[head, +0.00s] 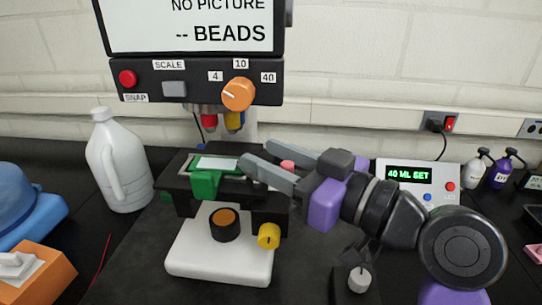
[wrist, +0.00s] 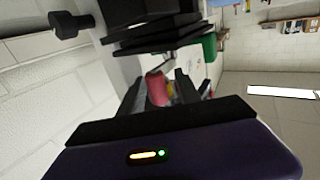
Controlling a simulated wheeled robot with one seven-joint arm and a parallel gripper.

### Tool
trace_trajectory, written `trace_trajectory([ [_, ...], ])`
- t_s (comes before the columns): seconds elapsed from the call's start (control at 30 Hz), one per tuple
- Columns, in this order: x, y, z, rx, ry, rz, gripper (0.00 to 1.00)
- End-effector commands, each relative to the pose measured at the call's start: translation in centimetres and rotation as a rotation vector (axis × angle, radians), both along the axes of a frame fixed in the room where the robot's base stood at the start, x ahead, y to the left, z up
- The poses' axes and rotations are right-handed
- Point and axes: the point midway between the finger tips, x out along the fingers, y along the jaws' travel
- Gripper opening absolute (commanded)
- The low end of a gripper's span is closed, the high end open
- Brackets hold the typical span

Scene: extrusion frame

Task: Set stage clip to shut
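The microscope's black stage (head: 178,183) carries a pale slide (head: 216,163) with green parts around it. A green block (head: 205,184), which looks like part of the stage clip, sits at the stage's front edge; green also shows in the wrist view (wrist: 209,47). I cannot tell the clip's exact position. My gripper (head: 256,152) reaches in from the right over the stage's right side, its fingers apart. A pinkish-red knob (head: 288,165) shows between the fingers in the head view. A red cylinder (wrist: 157,88) shows between them in the wrist view; contact is unclear.
Red and yellow objectives (head: 234,120) hang above the stage under the control box (head: 190,82). An orange focus knob (head: 224,222) and a yellow knob (head: 269,235) are in front. A white jug (head: 118,165) stands left; a display unit (head: 443,178) stands right.

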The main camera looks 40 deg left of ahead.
Motion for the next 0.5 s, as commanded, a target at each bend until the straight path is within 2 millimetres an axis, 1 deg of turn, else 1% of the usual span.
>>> trace_trajectory([
  [0.27,0.0,-0.2,0.1,0.002,-0.001,-0.001,0.40],
  [0.37,0.0,-1.0,0.0,0.003,-0.001,-0.003,0.40],
  [0.5,0.0,-3.2,-0.1,0.003,-0.003,-0.004,0.40],
])
